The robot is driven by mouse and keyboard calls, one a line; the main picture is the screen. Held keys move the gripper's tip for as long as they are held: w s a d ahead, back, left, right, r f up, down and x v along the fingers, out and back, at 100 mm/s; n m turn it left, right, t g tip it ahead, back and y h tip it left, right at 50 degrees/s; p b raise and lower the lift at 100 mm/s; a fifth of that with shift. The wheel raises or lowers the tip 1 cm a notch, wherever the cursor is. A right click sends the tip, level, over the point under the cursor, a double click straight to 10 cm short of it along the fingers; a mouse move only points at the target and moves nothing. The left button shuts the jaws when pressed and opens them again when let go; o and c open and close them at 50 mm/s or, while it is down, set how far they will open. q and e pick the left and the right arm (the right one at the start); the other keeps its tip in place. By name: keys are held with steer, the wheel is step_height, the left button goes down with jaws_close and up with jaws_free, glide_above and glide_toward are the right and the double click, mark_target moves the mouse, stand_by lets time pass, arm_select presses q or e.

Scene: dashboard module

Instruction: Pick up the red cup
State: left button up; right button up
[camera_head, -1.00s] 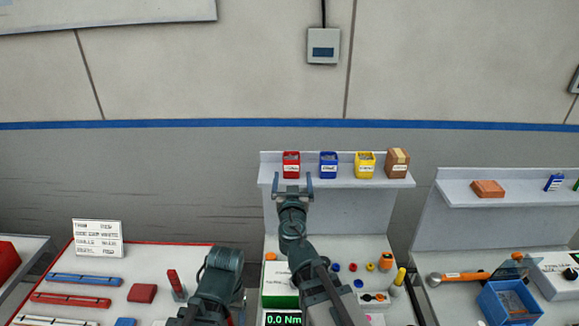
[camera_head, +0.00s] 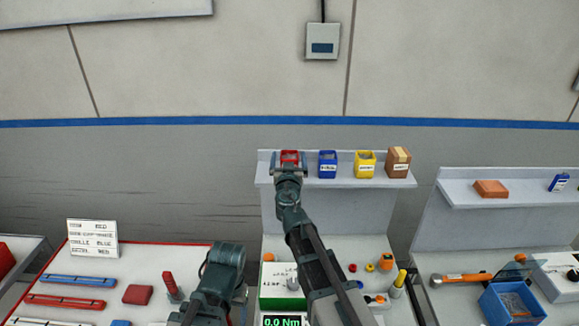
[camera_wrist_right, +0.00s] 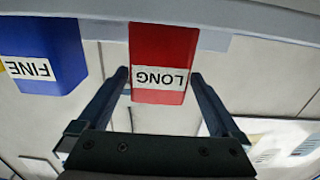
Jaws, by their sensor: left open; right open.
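The red cup (camera_head: 290,155) is a square red bin standing on the grey shelf, the leftmost in a row. In the right wrist view the red cup (camera_wrist_right: 160,50) appears upside down, with a white label reading LONG. My right gripper (camera_head: 289,161) is open in front of the shelf and partly hides the cup. In the right wrist view its fingers (camera_wrist_right: 160,74) lie on either side of the cup, with narrow gaps. A dark part of my left arm shows low in the head view; its gripper fingers are not visible.
On the shelf (camera_head: 340,183), a blue bin (camera_head: 328,169), a yellow bin (camera_head: 365,169) and a brown box (camera_head: 398,168) stand right of the cup. The blue bin, labelled FINE, is its nearest neighbour. A workbench with small parts lies below.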

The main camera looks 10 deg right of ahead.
steer(key=shift+w+d, duration=0.2)
steer(key=shift+w, duration=0.15)
steer(key=shift+s+a, duration=0.1)
steer(key=shift+s, duration=0.05)
steer(key=shift+c, duration=1)
steer(key=c, duration=1.3)
steer(key=shift+r, duration=0.1)
